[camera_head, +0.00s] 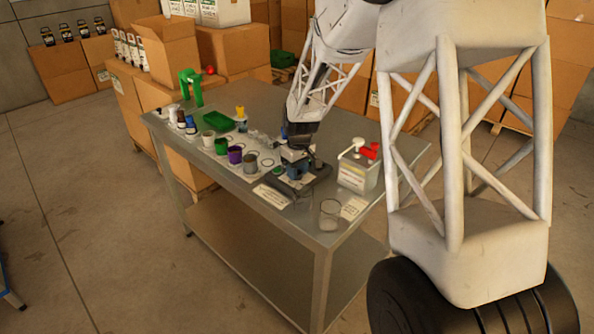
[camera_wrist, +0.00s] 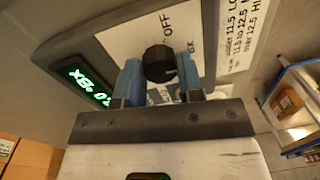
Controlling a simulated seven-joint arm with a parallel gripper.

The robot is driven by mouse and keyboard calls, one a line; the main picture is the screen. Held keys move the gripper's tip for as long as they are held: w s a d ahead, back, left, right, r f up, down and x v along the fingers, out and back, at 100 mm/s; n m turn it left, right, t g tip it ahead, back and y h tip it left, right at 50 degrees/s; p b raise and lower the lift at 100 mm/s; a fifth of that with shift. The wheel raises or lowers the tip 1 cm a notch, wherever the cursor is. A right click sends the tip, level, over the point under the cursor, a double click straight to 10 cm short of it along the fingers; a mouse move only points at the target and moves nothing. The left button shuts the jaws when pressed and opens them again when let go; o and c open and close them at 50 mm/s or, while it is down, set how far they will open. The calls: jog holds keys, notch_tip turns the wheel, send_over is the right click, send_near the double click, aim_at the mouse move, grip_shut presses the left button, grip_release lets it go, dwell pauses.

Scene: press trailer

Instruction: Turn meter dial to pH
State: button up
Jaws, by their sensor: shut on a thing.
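The meter's dial (camera_wrist: 157,62) is a round black knob with a small white mark, on a white label plate reading "OFF" at its upper right. My gripper (camera_wrist: 160,68) has its blue fingers on either side of the knob and is shut on it. The meter's display (camera_wrist: 91,84) glows with green characters, seen tilted and partly cut off by the left finger. Other dial markings are partly hidden behind the fingers. In the head view my gripper (camera_head: 296,157) is down at the meter (camera_head: 300,186) on the metal table; the dial itself is hidden there.
On the table (camera_head: 330,236), cups (camera_head: 234,155) and small bottles stand left of the meter, beside a green tray (camera_head: 219,121). Cardboard boxes (camera_head: 165,55) are stacked behind.

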aim_at(299, 172)
jog(key=m, duration=0.5)
jog(key=shift+m, duration=0.4)
jog(key=m, duration=0.5)
jog(key=shift+m+t, duration=0.3)
jog(key=o, duration=0.9)
jog(key=shift+d, duration=0.1)
jog(key=shift+r, duration=0.15)
jog(key=shift+s+d+r, duration=0.1)
jog(key=shift+r, duration=1.8)
jog(key=shift+d+r, duration=0.1)
jog(key=shift+r, duration=1.8)
